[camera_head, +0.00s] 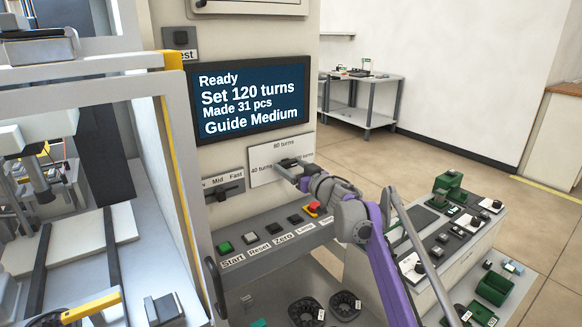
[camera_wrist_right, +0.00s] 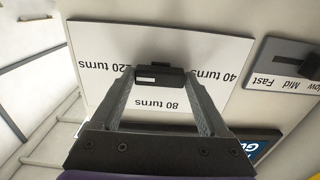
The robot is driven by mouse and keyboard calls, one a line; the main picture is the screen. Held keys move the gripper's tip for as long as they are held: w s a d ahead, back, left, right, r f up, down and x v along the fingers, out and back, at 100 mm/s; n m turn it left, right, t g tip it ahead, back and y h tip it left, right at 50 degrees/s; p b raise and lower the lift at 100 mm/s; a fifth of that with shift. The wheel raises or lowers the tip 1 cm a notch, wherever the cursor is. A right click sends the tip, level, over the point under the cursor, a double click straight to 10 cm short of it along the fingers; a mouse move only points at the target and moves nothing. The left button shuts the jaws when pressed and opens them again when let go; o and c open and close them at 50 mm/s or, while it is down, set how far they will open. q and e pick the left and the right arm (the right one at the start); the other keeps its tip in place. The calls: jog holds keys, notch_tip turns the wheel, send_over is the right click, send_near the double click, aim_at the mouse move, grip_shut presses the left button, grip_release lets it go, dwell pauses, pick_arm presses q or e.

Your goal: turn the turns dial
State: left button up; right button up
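The turns dial is a dark bar knob (camera_wrist_right: 160,77) on a white plate (camera_wrist_right: 215,60) marked 40, 80 and 120 turns. In the right wrist view the lettering is upside down, and a small white mark shows at the knob's left end, on the side of the 120 label. My right gripper (camera_head: 292,168) is at the dial. Its two fingers stand at the knob's two ends and appear to touch it. It also shows in the right wrist view (camera_wrist_right: 158,74). The screen (camera_head: 250,100) reads "Set 120 turns". My left gripper is not in view.
Left of the plate is a Mid/Fast slider (camera_head: 224,190). Below are the Start button (camera_head: 225,247), other buttons and a red knob (camera_head: 312,208). A bench (camera_head: 465,245) with green parts stands at right. A framed machine enclosure (camera_head: 170,150) fills the left side.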

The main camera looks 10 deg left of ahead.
jog(key=c, duration=0.9)
jog(key=shift+o, duration=0.2)
